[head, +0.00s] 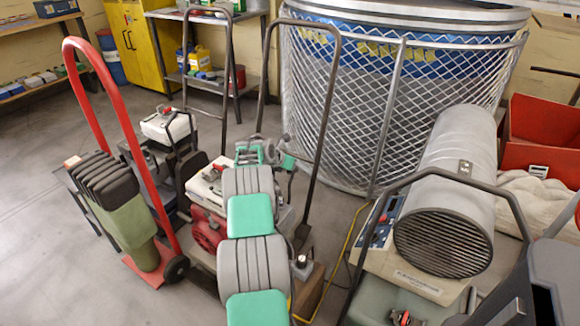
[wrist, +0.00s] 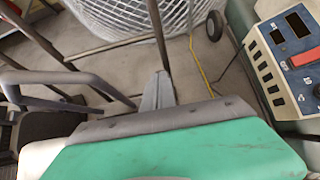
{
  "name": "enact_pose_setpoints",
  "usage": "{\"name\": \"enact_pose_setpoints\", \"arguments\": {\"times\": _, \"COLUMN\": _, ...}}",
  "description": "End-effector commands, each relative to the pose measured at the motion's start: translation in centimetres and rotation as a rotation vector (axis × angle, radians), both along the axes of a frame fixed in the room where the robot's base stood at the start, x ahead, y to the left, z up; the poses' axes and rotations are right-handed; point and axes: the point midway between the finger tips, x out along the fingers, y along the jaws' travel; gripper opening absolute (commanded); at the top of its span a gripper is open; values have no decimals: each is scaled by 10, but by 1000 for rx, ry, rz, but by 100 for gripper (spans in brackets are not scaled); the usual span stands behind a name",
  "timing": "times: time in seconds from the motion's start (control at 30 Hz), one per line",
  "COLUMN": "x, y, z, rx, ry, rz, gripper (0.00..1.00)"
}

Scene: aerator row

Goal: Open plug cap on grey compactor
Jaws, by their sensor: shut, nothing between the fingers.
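My gripper (head: 270,152) is at the far end of my grey and green arm, shut and empty, above the compactors. In the wrist view its grey tapered fingers (wrist: 158,85) are together over bare floor, touching nothing visible. A compactor with a pale tank and red engine (head: 207,232) stands just left of my arm, partly hidden by it. Another compactor with a whitish top and dark body (head: 165,130) stands behind it to the left. I cannot tell for certain which is the grey one. No plug cap can be made out.
Tall dark handles (head: 330,110) rise around my gripper. A mesh cage (head: 345,115) stands behind. A grey cylindrical heater (head: 455,175) and its control panel (wrist: 285,60) are on the right. A red hand truck (head: 112,100) stands left. Floor is open at far left.

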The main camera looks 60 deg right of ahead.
Motion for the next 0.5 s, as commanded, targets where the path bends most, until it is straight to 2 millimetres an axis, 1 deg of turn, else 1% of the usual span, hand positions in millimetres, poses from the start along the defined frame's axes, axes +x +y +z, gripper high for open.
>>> {"name": "enact_pose_setpoints", "arguments": {"times": 0.03, "x": 1, "y": 1, "z": 4, "rx": 1, "ry": 1, "rz": 2, "gripper": 0}}
{"name": "enact_pose_setpoints", "arguments": {"times": 0.2, "x": 2, "y": 3, "z": 7, "rx": 4, "ry": 2, "rz": 4, "gripper": 0}}
{"name": "enact_pose_setpoints", "arguments": {"times": 0.27, "x": 3, "y": 6, "z": 11, "rx": 3, "ry": 2, "rz": 4, "gripper": 0}}
{"name": "enact_pose_setpoints", "arguments": {"times": 0.37, "x": 3, "y": 18, "z": 22, "rx": 3, "ry": 3, "rz": 4, "gripper": 0}}
{"name": "enact_pose_setpoints", "arguments": {"times": 0.47, "x": 2, "y": 37, "z": 36, "rx": 3, "ry": 3, "rz": 1, "gripper": 0}}
{"name": "enact_pose_setpoints", "arguments": {"times": 0.5, "x": 2, "y": 35, "z": 41, "rx": -3, "ry": -2, "rz": -1, "gripper": 0}}
